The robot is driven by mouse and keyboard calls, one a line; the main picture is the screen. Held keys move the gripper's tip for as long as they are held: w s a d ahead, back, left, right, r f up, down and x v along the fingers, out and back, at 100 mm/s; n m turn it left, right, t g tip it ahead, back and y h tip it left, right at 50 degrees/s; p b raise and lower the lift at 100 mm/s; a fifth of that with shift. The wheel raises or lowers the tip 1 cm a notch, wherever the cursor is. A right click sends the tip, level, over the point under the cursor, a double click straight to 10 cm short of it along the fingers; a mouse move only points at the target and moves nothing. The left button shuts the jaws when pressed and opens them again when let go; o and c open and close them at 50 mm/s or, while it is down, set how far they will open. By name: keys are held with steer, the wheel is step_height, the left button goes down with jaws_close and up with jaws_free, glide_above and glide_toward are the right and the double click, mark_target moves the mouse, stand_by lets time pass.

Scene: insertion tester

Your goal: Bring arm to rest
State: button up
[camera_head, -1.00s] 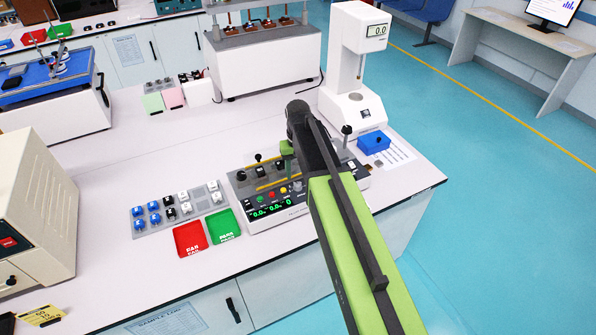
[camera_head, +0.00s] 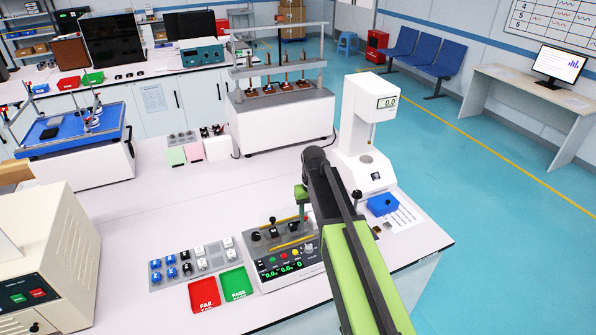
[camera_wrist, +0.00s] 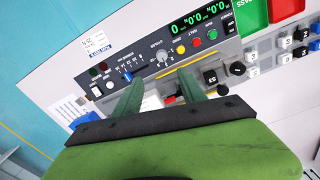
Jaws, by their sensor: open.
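My gripper (camera_wrist: 160,90) shows in the wrist view as two green fingers spread apart over the insertion tester, with nothing between them. In the head view my green and black arm reaches over the bench and hides most of the gripper and the right part of the tester. The insertion tester (camera_head: 277,258) is a grey box with a green digital display, coloured buttons and knobs. In the wrist view its panel (camera_wrist: 145,57) lies under the fingers. I cannot tell the exact height of the fingers above it.
A red tray (camera_head: 204,294) and a green tray (camera_head: 236,283) sit left of the tester, beside a grey rack (camera_head: 192,264) of small blue, black and white parts. A tall white tester (camera_head: 362,135) and a blue box (camera_head: 382,204) stand behind right. The bench centre is clear.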

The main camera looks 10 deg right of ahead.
steer(key=s+d+f+b, duration=0.3)
steer(key=s+f+b, duration=0.5)
steer(key=s, duration=0.8)
step_height(320, 180, down, 2)
steer(key=shift+f+m+b, duration=0.2)
steer(key=shift+m+b, duration=0.1)
steer(key=shift+b, duration=0.05)
steer(key=shift+w+d, duration=0.1)
stand_by(0.3)
